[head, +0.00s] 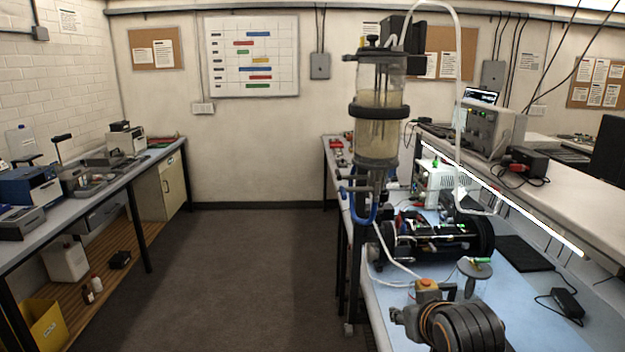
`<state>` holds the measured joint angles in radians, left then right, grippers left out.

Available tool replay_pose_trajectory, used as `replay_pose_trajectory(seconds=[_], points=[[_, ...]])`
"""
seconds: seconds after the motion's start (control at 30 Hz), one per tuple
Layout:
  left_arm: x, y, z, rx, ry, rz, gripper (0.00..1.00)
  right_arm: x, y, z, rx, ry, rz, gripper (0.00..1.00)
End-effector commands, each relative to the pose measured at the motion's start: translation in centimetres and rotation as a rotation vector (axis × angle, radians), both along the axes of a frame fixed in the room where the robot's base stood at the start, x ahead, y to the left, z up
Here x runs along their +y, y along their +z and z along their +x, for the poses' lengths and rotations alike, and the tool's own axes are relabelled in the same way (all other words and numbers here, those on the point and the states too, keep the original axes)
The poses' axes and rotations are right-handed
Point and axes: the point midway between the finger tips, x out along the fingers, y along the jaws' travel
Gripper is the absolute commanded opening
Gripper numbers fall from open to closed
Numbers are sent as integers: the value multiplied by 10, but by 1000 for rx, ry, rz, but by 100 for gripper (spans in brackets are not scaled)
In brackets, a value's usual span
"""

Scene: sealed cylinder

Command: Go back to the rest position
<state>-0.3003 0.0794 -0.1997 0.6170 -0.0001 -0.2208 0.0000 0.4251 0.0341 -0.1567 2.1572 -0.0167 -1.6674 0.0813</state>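The sealed cylinder (380,128) stands upright at the right of centre in the head view. It is clear, with cloudy yellowish content in its lower part, a dark cap and a dark band around its middle. Its lower end is dark, with blue tubing (353,207) below it. A white hose (457,62) arcs from its top over to the right and down towards the bench. Neither of my grippers shows in the head view, so I cannot see whether they are open or shut.
The right blue-topped bench (520,265) holds a long black device (440,238) and a dark ribbed machine (460,325) at its front. Another bench (150,160) with instruments runs along the left. The dark floor (235,270) between them is clear.

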Motion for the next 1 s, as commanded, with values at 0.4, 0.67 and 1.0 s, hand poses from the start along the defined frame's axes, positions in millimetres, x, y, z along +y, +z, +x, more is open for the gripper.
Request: replay_pose_trajectory(seconds=[0.4,0.67,1.0], points=[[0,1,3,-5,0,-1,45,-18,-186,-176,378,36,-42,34],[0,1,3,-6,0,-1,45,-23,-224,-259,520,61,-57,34],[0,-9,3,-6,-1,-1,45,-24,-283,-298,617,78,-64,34]])
